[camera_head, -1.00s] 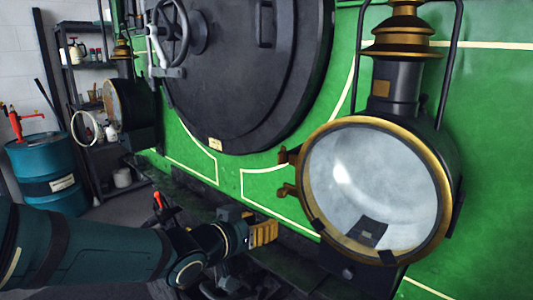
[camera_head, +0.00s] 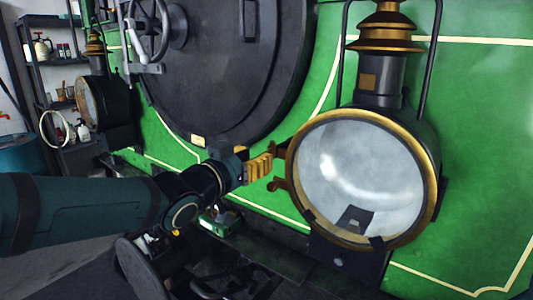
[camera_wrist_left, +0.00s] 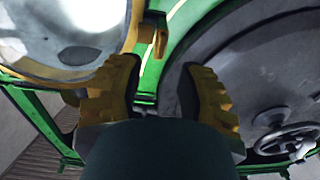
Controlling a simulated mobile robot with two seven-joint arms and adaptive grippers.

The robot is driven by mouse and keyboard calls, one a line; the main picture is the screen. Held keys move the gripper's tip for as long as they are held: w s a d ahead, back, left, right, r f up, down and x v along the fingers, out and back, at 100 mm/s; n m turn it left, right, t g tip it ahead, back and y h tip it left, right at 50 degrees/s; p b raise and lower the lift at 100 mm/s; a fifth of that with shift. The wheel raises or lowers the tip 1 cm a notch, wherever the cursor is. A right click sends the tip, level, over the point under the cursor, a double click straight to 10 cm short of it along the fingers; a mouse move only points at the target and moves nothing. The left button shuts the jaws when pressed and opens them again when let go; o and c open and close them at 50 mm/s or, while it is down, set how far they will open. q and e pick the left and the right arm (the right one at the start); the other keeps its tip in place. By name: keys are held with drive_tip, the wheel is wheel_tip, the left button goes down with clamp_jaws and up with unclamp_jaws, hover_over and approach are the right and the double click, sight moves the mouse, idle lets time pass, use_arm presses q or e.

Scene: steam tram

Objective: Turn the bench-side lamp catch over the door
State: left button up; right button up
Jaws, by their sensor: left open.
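The near lamp (camera_head: 362,178) has a round glass door with a brass rim, at the right of the head view. Brass fittings project from its left edge, a lower one (camera_head: 278,184) and an upper one; I cannot tell for sure which is the catch. My left gripper (camera_head: 262,167), with yellow ribbed fingers, is just left of these fittings. In the left wrist view the gripper (camera_wrist_left: 160,90) is open with nothing between its fingers. A brass fitting (camera_wrist_left: 157,40) hangs from the lamp rim beyond the fingers. My right gripper is not in view.
The green tram front (camera_head: 480,130) lies behind the lamp. A big dark round door (camera_head: 235,70) with a handwheel (camera_head: 150,30) is left of it. A second lamp (camera_head: 92,100) is at the far left, by a shelf (camera_head: 48,60). A dark ledge runs below.

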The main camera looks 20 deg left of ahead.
sight(268, 151)
use_arm(q)
drive_tip(key=x, duration=0.4)
drive_tip(key=shift+w+d, duration=0.1)
drive_tip(key=shift+w, duration=0.25)
clamp_jaws()
